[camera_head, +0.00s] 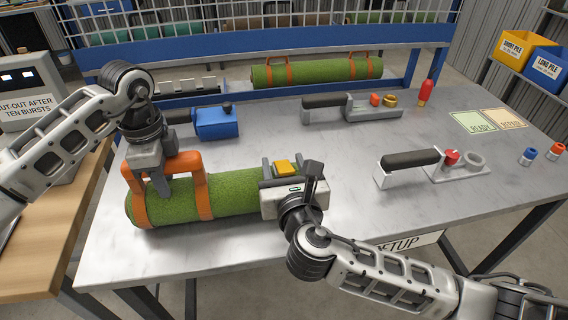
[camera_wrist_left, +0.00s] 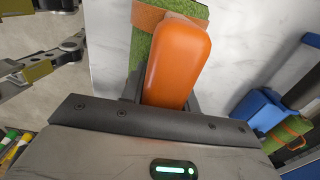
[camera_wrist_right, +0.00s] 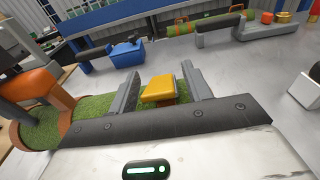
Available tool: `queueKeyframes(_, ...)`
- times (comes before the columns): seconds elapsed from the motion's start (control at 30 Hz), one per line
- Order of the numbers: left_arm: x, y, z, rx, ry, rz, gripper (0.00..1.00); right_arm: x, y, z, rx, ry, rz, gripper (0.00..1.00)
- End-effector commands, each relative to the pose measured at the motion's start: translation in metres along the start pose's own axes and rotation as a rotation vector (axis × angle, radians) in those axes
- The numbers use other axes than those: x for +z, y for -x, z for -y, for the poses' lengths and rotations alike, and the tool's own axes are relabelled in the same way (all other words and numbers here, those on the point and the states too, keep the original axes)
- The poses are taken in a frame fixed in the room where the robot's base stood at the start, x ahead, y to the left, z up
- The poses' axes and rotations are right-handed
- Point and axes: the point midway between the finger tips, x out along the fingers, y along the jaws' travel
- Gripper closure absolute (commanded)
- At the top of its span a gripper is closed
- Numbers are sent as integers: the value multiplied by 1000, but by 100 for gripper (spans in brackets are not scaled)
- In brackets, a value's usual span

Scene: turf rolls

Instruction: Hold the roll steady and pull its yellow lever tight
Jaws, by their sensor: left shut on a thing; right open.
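The green turf roll (camera_head: 232,193) lies on the metal table with two orange straps and an orange carry handle (camera_head: 163,166). My left gripper (camera_head: 152,185) is shut on the orange handle at the roll's left part; the handle also fills the left wrist view (camera_wrist_left: 180,62). The yellow lever (camera_head: 282,167) stands at the roll's right end. In the right wrist view the yellow lever (camera_wrist_right: 158,90) sits between the fingers of my right gripper (camera_wrist_right: 160,88), which is open. I cannot tell whether the fingers touch it. The roll's right end is hidden behind my right gripper.
A blue tool (camera_head: 216,122) and a grey tool (camera_head: 352,106) lie behind the roll. Another black-handled tool (camera_head: 430,166) is to the right. A second turf roll (camera_head: 318,72) lies at the back. Bare tabletop shows at front right of the roll.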

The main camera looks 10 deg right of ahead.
Motion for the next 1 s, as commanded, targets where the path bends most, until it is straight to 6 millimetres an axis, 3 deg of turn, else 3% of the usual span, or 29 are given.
queueKeyframes(0.53, 0, -1, 0, 1, 3, 1, 100, -1, 101, 0, 1, -1, -4, 51)
queueKeyframes(0.7, 0, -1, 0, 1, 3, 1, 100, 0, 114, 0, 0, -1, -1, 51)
queueKeyframes(1.0, 0, -1, 0, 1, 3, 1, 100, 0, 116, 0, 0, 0, -1, 51)
